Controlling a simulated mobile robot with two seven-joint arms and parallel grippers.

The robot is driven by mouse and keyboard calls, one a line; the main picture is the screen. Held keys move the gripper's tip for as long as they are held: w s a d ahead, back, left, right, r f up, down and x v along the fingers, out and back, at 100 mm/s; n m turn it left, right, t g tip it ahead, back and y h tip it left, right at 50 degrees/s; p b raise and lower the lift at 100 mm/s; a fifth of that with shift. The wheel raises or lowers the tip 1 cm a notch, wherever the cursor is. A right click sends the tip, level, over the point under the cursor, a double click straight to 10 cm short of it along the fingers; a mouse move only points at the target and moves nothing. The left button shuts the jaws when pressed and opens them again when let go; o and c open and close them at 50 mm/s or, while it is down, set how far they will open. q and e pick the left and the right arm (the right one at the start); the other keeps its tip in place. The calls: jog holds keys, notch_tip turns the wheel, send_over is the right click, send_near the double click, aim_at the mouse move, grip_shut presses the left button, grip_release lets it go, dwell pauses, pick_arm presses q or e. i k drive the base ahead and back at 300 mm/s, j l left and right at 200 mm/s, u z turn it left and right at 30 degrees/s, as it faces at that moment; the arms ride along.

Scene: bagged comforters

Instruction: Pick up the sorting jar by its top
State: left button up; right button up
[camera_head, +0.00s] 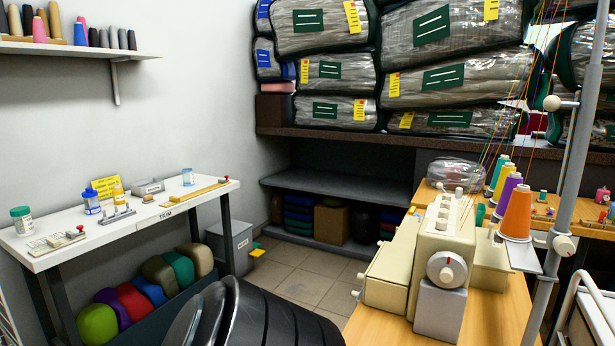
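Several small containers stand on the white table at the left, and I cannot tell for certain which is the sorting jar. A clear jar with a green lid (21,221) stands upright at the table's near left end. Neither of my grippers shows in the head view.
The white table (150,226) also holds a yellow card (105,186), a grey box (149,187) and a wooden bar (195,193). Dark ribbed curved shapes (265,315) fill the bottom centre. A sewing machine (444,240) stands at right. Tiled floor (300,280) is clear between.

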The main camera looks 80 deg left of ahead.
aim_at(187, 174)
jog(key=u, duration=3.3)
jog(key=i+j+u, duration=0.15)
jog(key=i+j, duration=0.55)
jog(key=i+j+z, duration=0.15)
jog(key=i, duration=0.25)
jog(key=i+j+z, duration=0.2)
jog(key=i, duration=0.25)
jog(key=i+j+z, duration=0.15)
jog(key=i, duration=0.25)
jog(key=i+l+z, duration=0.1)
jog(key=i+z, duration=0.3)
jog(key=i, duration=0.25)
jog(key=i+z, duration=0.35)
jog(key=i, duration=0.25)
jog(key=i+l+u, duration=0.2)
jog(key=i, duration=0.2)
jog(key=i+u, duration=0.2)
jog(key=i, duration=0.2)
jog(key=i+l+u, duration=0.2)
jog(key=i+l, duration=0.05)
jog(key=i, duration=0.1)
